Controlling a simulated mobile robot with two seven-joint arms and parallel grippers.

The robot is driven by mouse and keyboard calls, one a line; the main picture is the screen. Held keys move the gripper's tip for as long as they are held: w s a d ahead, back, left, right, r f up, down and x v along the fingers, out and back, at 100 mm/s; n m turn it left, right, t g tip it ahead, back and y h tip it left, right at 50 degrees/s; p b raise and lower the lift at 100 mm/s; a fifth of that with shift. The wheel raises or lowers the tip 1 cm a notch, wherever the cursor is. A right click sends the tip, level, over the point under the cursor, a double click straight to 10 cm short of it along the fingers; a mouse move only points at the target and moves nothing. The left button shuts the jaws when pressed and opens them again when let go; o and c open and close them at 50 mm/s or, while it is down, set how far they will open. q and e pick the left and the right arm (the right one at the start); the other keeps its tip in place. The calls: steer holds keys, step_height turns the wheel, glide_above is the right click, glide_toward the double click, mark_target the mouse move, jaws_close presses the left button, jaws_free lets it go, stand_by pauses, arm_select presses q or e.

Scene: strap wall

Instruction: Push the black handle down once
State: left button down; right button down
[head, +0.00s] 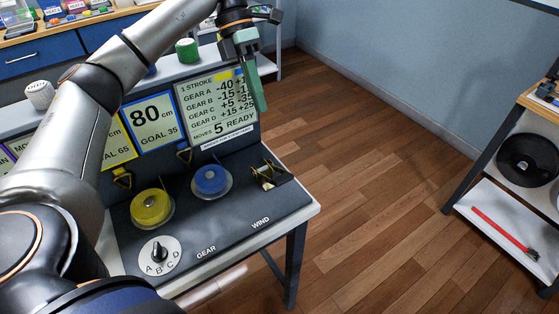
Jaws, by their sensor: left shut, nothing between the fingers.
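The dark console (215,222) stands on a white-topped table. A brass-coloured fitting (268,175) sits at its right end, above the word WIND. I cannot clearly make out a black handle there. My left gripper (262,108) hangs from the arm reaching over from the left. Its green fingers are shut and empty, pointing down in front of the display's right edge. It is above the brass fitting and apart from it in the picture. My right gripper is out of view.
A yellow spool (151,207) and a blue spool (211,181) sit on the console, with a black gear knob (160,252) in front. The display (216,108) reads MOVES 5 READY. Wooden floor (370,200) is clear to the right, before a shelf (515,222).

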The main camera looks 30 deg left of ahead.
mark_target(284, 178)
arm_select(q)
steer(key=x, duration=1.4)
steer(key=shift+p, duration=0.3)
steer(key=shift+f, duration=0.1)
steer(key=shift+s+d+f+t+y, duration=0.25)
steer(key=shift+d+f+y, duration=0.2)
steer(key=shift+y, duration=0.25)
steer(key=shift+s+d+f+t+y+b, duration=0.1)
steer(key=shift+d+f+t+y+b, duration=0.15)
steer(key=shift+f, duration=0.25)
steer(key=shift+s+d+f+t+y+b, duration=0.1)
steer(key=shift+d+f+y+b, duration=0.25)
steer(key=shift+f, duration=0.15)
steer(key=shift+d+f+b, duration=0.25)
steer(key=shift+f+b, duration=0.15)
steer(key=shift+f, duration=0.05)
steer(key=shift+s, duration=0.15)
steer(key=shift+f, duration=0.1)
steer(key=shift+d, duration=0.1)
